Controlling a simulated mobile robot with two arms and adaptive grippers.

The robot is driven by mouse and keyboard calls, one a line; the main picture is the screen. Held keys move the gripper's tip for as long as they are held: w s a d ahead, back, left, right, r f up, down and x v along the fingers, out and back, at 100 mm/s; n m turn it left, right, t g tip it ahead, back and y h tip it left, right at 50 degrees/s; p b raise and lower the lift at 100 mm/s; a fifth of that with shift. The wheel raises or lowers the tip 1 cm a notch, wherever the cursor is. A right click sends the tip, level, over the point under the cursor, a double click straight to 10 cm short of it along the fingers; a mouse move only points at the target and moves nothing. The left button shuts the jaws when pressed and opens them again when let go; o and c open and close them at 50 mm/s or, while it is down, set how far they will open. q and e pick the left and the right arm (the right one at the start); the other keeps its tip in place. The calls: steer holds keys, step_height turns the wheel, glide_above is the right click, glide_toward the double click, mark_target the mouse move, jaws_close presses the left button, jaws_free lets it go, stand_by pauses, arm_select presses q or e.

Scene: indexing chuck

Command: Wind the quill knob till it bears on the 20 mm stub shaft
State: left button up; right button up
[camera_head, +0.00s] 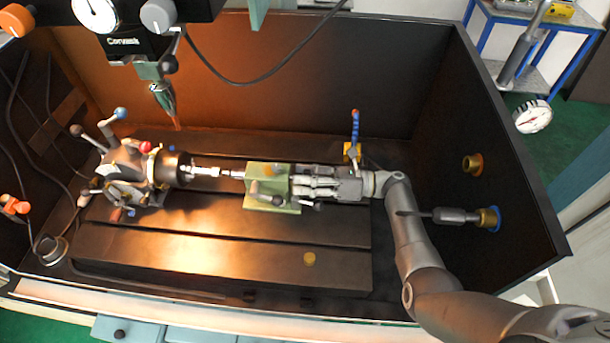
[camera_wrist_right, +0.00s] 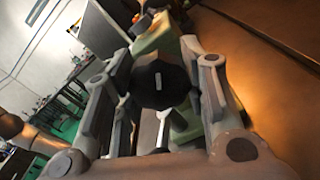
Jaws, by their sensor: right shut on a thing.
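The stub shaft (camera_head: 205,171) is a bright metal bar that sticks out to the right from the indexing chuck (camera_head: 172,168). The green tailstock (camera_head: 272,200) stands to its right, and it also shows in the right wrist view (camera_wrist_right: 158,36). The quill tip (camera_head: 238,174) points left at the shaft's end; I cannot tell whether they touch. My right gripper (camera_head: 318,185) is at the tailstock's right side. In the right wrist view, its fingers are around the black quill knob (camera_wrist_right: 160,86) and shut on it. My left gripper is not in view.
A blue-handled clamp (camera_head: 354,135) stands behind my right gripper. A machine head (camera_head: 135,45) hangs at upper left. Dark walls enclose the back and right.

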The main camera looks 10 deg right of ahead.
stand_by(0.3)
steer(key=o, duration=1)
steer(key=shift+o, duration=0.2)
steer(key=s+d, duration=0.1)
steer(key=d, duration=0.6)
steer(key=shift+s+d, duration=0.2)
steer(key=shift+c, duration=0.4)
